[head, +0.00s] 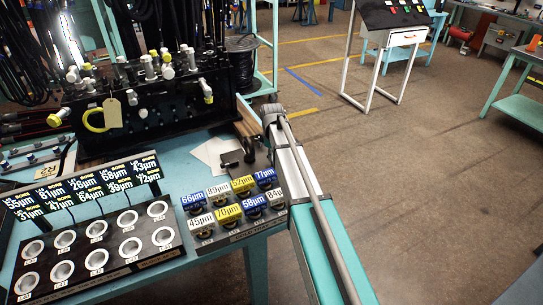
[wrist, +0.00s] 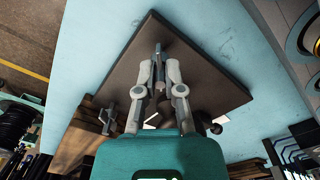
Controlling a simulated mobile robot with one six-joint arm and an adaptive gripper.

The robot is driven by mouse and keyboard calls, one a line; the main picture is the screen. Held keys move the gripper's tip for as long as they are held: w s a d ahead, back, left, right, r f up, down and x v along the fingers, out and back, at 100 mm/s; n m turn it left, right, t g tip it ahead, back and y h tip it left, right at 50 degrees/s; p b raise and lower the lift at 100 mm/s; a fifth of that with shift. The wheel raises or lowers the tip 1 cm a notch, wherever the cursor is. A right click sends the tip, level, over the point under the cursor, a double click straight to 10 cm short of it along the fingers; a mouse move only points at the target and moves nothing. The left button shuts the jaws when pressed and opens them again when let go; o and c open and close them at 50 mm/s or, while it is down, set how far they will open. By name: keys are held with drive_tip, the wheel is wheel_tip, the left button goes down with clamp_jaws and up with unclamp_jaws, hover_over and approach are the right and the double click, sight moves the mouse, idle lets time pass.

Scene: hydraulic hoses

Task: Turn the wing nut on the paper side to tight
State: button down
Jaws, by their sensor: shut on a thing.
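My gripper (wrist: 158,66) shows in the wrist view, its grey fingers drawn together over a dark brown board (wrist: 205,75). The fingers are shut on a small grey piece, apparently the wing nut; the fingertips cover most of it, so its wing angle is hard to read. In the head view my arm hides the gripper. White paper (head: 213,152) lies on the teal bench to the left of my arm. A black clamp-like part (head: 236,156) stands between the paper and my arm.
A rack of hose fittings (head: 145,95) stands behind the paper. A tray of rings (head: 95,250) and a block of labelled gauges (head: 230,210) occupy the bench front. The bench (wrist: 90,50) is bare beside the board. Open floor (head: 420,180) lies right of my arm.

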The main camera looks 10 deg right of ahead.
drive_tip(key=m, duration=1)
drive_tip(key=shift+s+m, duration=0.1)
drive_tip(key=shift+m, duration=0.3)
drive_tip(key=m, duration=0.3)
drive_tip(key=shift+m, duration=0.3)
drive_tip(key=m, duration=1.1)
drive_tip(key=shift+m, duration=0.4)
drive_tip(key=c, duration=0.8)
unclamp_jaws()
drive_tip(key=shift+o, duration=0.2)
